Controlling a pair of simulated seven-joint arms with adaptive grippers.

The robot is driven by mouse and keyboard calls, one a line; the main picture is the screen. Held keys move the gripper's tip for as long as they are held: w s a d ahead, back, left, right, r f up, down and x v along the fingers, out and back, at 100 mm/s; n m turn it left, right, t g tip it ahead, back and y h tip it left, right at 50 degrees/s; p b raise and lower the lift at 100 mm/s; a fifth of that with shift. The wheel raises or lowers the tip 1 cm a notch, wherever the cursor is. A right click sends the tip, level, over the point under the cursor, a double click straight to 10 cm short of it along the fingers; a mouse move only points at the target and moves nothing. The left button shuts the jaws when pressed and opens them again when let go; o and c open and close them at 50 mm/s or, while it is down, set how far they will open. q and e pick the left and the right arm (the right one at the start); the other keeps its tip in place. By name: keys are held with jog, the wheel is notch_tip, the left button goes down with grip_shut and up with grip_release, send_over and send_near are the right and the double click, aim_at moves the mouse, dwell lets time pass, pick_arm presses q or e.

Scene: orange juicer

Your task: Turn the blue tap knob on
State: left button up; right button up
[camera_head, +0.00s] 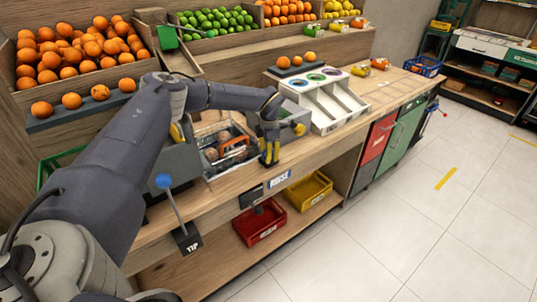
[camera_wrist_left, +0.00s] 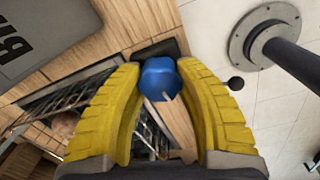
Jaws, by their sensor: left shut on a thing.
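My left gripper (camera_head: 269,160) points down at the front edge of the wooden counter, above the front label plate. In the left wrist view, its yellow fingers (camera_wrist_left: 160,85) are closed around the blue tap knob (camera_wrist_left: 158,80), which sits between the fingertips. The fingers hide the knob in the head view. How far the knob is turned cannot be told. My right gripper is not in view.
A blue-balled lever (camera_head: 164,181) with a TIP sign (camera_head: 187,238) stands at the counter's front left. A wire-topped bin (camera_head: 226,150) with oranges is left of the gripper. Red (camera_head: 260,225) and yellow (camera_head: 309,191) crates sit on the shelf below. Tiled floor at right is clear.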

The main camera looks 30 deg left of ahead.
pick_arm(q)
jog(key=n, duration=0.4)
jog(key=shift+d+n, duration=0.1)
jog(key=shift+n, duration=0.2)
jog(key=n, duration=0.3)
jog(key=shift+n, duration=0.3)
jog(key=n, duration=0.4)
jog(key=shift+n, duration=1.9)
jog(key=o, duration=1.3)
notch_tip(320, 180, up, 12)
jog(key=shift+w, duration=0.15)
jog(key=shift+d, duration=0.1)
